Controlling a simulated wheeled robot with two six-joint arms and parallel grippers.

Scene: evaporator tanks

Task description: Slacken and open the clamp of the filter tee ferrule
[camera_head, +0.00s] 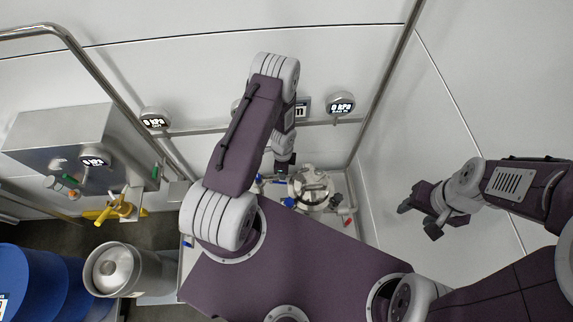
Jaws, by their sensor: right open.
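A small steel vessel (313,187) with a round lid and fittings stands at the centre, partly hidden by my arm and body. The filter tee ferrule and its clamp cannot be made out among the small fittings there. My left arm reaches over the middle. Its gripper (284,167) points down at the vessel's left edge, small and mostly hidden, so its jaws and any contact cannot be told. My right gripper (419,218) is open and empty in front of the right wall, well to the right of the vessel.
Blue valve handles (288,202) sit beside the vessel. Gauges (341,104) and a pipe run along the back wall. At the left are a steel cabinet (75,140), yellow handles (110,209), a steel keg (114,269) and blue drums (40,283). Bare wall lies right.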

